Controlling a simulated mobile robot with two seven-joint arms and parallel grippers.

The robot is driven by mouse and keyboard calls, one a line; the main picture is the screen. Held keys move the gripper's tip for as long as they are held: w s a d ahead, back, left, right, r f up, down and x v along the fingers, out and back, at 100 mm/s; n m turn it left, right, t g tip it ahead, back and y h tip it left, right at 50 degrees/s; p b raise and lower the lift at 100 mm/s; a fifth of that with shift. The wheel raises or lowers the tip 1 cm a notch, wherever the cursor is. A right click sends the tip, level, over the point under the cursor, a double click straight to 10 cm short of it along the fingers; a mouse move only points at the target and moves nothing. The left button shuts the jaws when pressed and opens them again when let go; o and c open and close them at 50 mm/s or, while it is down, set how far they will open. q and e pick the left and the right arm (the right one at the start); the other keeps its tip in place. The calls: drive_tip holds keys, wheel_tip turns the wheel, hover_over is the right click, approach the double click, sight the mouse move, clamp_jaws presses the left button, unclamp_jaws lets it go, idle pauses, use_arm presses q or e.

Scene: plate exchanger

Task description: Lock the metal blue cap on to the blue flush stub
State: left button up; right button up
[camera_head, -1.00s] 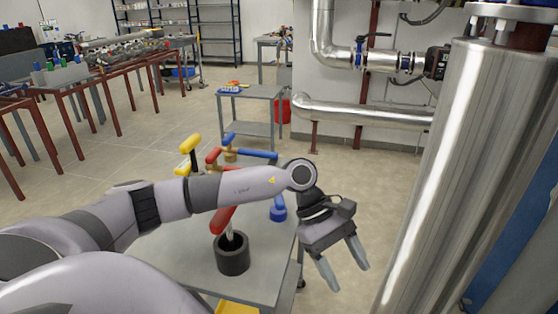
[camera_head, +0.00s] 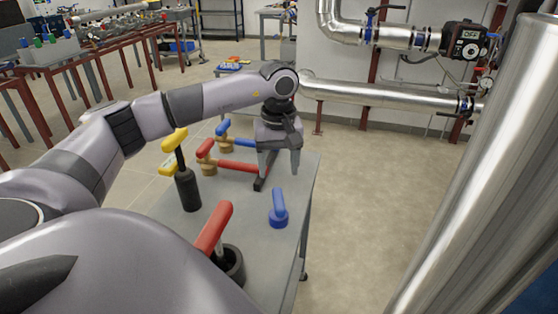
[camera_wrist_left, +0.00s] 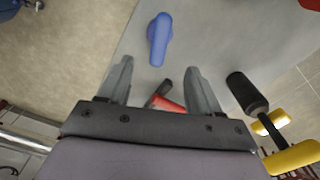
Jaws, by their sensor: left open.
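A blue cap with an upright handle and round base (camera_head: 278,212) stands on the grey table near its right edge. It also shows in the left wrist view (camera_wrist_left: 159,38), ahead of the fingertips. My left gripper (camera_head: 279,168) is open and empty, pointing down above the table, behind the blue cap in the head view. In the left wrist view its fingers (camera_wrist_left: 160,70) are apart, with the blue cap beyond them and not between them. I cannot make out the blue flush stub in these views. My right gripper is not in view.
On the grey table (camera_head: 250,245) stand a red-handled tool in a black cup (camera_head: 213,230), a yellow-handled black tool (camera_head: 187,188) and red- and blue-handled valves (camera_head: 206,150). Large steel pipes (camera_head: 500,170) stand at the right. Floor is clear between table and pipes.

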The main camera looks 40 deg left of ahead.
sight(279, 197)
use_arm(q)
wheel_tip(279, 197, down, 10)
drive_tip(key=b, duration=0.6)
drive_tip(key=shift+r+b, duration=0.15)
drive_tip(key=shift+b, duration=0.2)
clamp_jaws()
drive_tip(key=shift+r, duration=0.2)
wheel_tip(279, 197, up, 10)
drive_tip(key=p, duration=0.7)
drive_tip(key=shift+f, duration=0.1)
